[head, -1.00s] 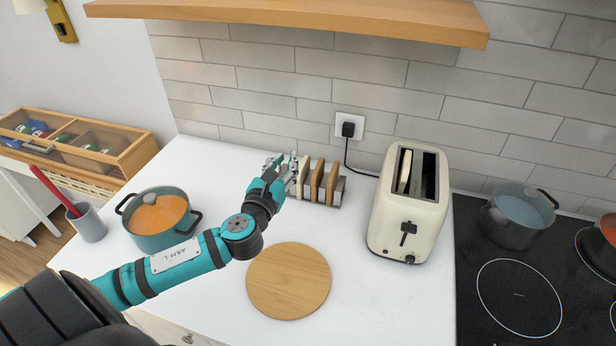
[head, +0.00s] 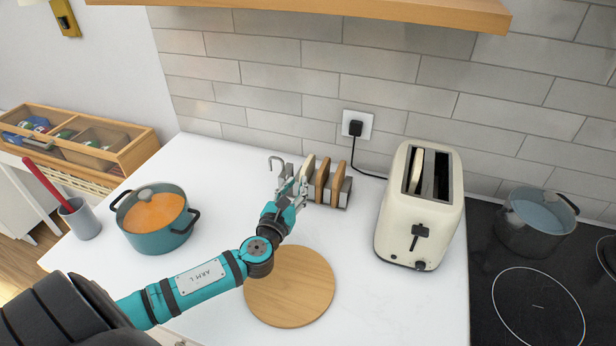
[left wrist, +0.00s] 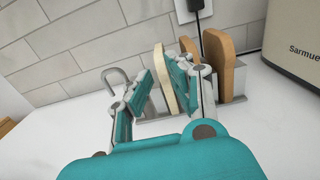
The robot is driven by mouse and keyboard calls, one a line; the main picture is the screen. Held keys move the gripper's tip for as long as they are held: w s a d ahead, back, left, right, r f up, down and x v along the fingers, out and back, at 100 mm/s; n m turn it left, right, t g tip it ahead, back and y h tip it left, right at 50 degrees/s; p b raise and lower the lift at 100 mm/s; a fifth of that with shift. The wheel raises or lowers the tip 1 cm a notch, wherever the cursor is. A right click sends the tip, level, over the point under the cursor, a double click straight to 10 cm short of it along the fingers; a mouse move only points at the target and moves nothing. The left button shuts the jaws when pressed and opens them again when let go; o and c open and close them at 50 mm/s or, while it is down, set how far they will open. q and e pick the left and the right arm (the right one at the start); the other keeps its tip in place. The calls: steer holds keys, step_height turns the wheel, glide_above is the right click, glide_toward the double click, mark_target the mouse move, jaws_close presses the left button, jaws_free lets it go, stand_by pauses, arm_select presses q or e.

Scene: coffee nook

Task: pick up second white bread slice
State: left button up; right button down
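A white bread slice (head: 308,165) stands upright at the left end of the metal rack (head: 344,190). In the left wrist view the slice (left wrist: 159,62) shows between the two spread fingers of my left gripper (left wrist: 163,92). The right finger partly covers it, and I cannot tell whether either finger touches it. In the head view my left gripper (head: 290,186) is at the rack's front left, open. Another white slice (head: 416,170) stands in the toaster's (head: 398,217) left slot. My right gripper is not in view.
Two brown slices (head: 337,182) stand to the right in the rack. A round wooden board (head: 305,300) lies in front of it. A teal pot (head: 155,238) stands left and the hob (head: 540,300) is at right. A wooden shelf (head: 320,12) overhangs above.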

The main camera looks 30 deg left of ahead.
mark_target(303, 171)
arm_select(q)
steer(key=p+x, duration=0.1)
steer(key=x, duration=0.4)
steer(key=shift+w, duration=0.2)
steer(key=shift+w+a, duration=0.1)
steer(key=shift+w, duration=0.25)
steer(key=shift+s, duration=0.1)
steer(key=shift+c, duration=0.4)
jaws_close()
